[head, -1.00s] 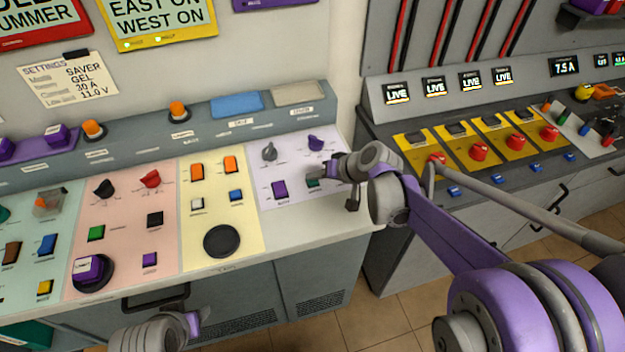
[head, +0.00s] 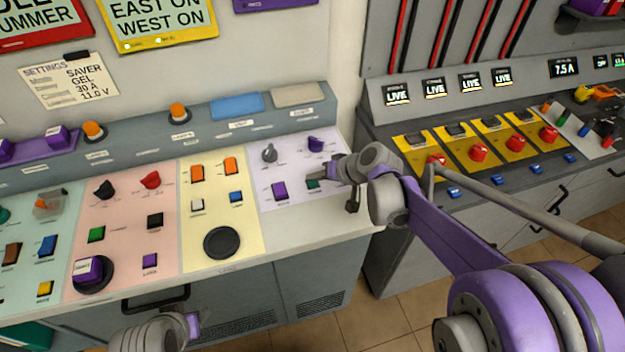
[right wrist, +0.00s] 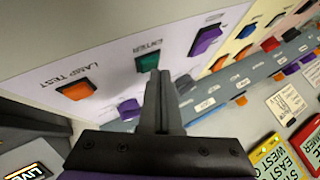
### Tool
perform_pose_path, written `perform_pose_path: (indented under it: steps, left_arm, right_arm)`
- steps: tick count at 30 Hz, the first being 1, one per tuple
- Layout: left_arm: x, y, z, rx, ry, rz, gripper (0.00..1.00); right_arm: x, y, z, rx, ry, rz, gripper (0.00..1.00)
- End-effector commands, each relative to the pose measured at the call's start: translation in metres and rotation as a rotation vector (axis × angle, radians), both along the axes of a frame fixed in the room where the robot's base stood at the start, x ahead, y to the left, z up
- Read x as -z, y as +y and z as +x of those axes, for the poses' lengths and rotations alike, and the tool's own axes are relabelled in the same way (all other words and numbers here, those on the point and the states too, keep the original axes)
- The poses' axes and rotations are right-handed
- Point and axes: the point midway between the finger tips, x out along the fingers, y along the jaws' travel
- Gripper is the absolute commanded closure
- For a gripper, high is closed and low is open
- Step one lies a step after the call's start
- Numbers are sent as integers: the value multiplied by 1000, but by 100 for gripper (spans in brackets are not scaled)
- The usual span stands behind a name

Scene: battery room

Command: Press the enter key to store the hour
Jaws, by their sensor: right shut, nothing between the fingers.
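The green enter key (head: 313,184) sits on the pale lilac panel at the right end of the console. In the right wrist view the green key (right wrist: 148,62), labelled ENTER, shows just past my fingertips. My right gripper (head: 318,173) is shut and empty, with its fingertips right at the key. In the right wrist view the shut fingers (right wrist: 160,76) overlap the key's lower edge; I cannot tell whether they touch it. My left gripper (head: 193,324) shows only in part at the bottom of the head view, and its fingers cannot be made out.
A purple key (head: 279,190) lies left of the enter key, and a grey knob (head: 269,153) and a purple knob (head: 315,144) lie behind. An orange lamp test key (right wrist: 77,90) is on the enter key's other side. A second console (head: 480,185) stands to the right.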

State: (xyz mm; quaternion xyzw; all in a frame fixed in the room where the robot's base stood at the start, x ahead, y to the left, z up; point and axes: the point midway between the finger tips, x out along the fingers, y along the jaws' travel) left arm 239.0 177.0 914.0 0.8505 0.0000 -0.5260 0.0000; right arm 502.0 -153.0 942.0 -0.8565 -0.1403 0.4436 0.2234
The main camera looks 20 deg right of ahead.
Motion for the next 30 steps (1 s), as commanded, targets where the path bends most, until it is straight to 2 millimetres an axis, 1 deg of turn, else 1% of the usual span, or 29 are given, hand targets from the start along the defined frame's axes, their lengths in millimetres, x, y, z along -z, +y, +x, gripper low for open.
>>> perform_pose_path:
  steps: [1,4,14,17,20,30]
  left_arm:
    - [-5,0,1,0,-2,0,50]
    - [-8,0,2,0,-4,0,50]
    - [-8,0,2,0,-4,0,50]
    - [-10,0,3,0,-6,0,50]
    - [-17,0,5,0,-9,0,50]
    - [-45,0,15,0,-29,0,50]
  right_arm:
    - [-6,0,1,1,-1,0,100]
    - [-10,0,1,1,-1,0,100]
    - [-10,0,0,1,-1,0,100]
    - [-13,0,1,1,-1,0,100]
    - [-21,0,1,1,-2,0,100]
    - [-56,0,2,1,-4,0,100]
